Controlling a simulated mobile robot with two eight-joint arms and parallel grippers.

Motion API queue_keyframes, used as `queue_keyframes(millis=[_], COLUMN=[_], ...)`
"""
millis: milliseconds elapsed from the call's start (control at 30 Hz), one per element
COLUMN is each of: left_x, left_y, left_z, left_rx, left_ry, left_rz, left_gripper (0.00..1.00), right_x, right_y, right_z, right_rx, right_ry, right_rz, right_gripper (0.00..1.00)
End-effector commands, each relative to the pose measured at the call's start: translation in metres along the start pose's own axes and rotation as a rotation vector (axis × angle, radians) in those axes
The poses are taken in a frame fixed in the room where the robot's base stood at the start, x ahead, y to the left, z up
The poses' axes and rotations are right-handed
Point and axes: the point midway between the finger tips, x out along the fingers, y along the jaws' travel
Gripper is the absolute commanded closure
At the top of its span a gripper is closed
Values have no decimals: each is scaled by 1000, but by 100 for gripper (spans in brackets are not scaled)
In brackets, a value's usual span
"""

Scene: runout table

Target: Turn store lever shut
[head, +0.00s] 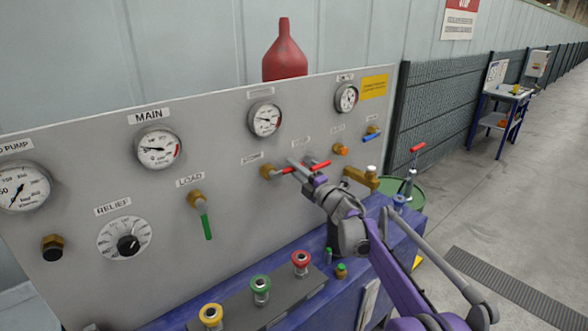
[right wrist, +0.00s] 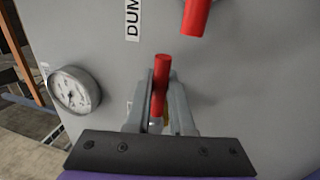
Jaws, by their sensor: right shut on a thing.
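The lever I take for the store lever is red (head: 287,170). It sits on a brass valve (head: 267,172) on the grey panel and points right, roughly level; the label above it is too small to read. My right gripper (head: 300,171) is shut on this lever. In the right wrist view the red lever (right wrist: 161,75) lies between the two fingers of the right gripper (right wrist: 160,100). My left gripper is not in view.
A second red lever (head: 319,165) is close to the right of the gripper, near the DUMP label (right wrist: 132,18). The green LOAD lever (head: 206,222) hangs down at left. A blue lever (head: 372,136) is farther right. Coloured knobs (head: 260,284) stand on the ledge below.

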Motion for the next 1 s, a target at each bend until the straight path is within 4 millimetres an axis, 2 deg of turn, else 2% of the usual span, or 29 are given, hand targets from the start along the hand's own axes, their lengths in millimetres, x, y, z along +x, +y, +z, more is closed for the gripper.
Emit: queue_keyframes(millis=[33, 67, 200, 567, 667, 1000], left_x=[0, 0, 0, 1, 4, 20], left_y=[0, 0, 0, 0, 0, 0], left_z=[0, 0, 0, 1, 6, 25], left_rx=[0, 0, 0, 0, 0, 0], left_ry=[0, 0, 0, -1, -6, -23], left_rz=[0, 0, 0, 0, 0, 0], left_gripper=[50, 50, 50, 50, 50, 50], right_x=[0, 0, 0, -3, -14, -82], right_y=[2, 2, 1, 0, -1, -2], right_z=[0, 0, 0, 0, 0, 0], right_rx=[0, 0, 1, 1, 2, 1], right_ry=[0, 0, 0, 0, -1, -2], right_rz=[1, 1, 1, 0, -1, -1], right_gripper=[100, 76, 51, 49, 49, 49])
